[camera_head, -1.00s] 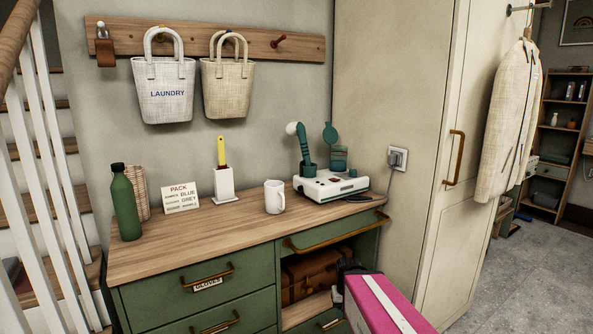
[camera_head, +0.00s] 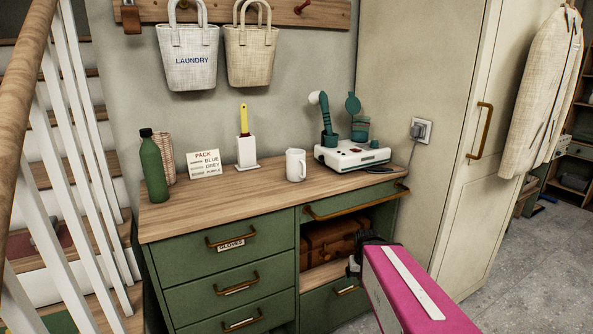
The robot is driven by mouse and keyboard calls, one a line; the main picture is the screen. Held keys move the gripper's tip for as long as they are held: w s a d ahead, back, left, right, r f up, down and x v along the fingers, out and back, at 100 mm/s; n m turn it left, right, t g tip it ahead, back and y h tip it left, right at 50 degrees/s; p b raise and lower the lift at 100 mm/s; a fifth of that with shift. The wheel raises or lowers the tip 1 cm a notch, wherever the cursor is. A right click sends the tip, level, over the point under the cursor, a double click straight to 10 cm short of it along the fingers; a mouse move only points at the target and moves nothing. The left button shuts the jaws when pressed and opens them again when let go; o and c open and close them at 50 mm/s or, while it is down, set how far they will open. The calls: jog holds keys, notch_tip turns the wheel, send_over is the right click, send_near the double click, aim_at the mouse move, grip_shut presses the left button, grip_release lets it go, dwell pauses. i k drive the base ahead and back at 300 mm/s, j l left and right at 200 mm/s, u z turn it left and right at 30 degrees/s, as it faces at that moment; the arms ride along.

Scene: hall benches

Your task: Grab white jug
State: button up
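The white jug (camera_head: 296,165) stands upright on the wooden top of the green cabinet (camera_head: 250,196), near the middle, with its handle towards the right. My gripper (camera_head: 354,264) is a small dark shape at the far end of my pink arm link, low and to the right of the jug, in front of the cabinet's open compartment. It is apart from the jug. Its fingers are mostly hidden by the arm link, so I cannot tell whether they are open.
A green bottle (camera_head: 153,168), a sign (camera_head: 204,165), a white holder with a yellow-handled tool (camera_head: 246,150) and a white device (camera_head: 352,155) share the top. A brown case (camera_head: 330,241) lies in the compartment. Stair railings (camera_head: 85,150) stand left; floor is free at right.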

aim_at(295, 158)
jog(key=k, duration=0.95)
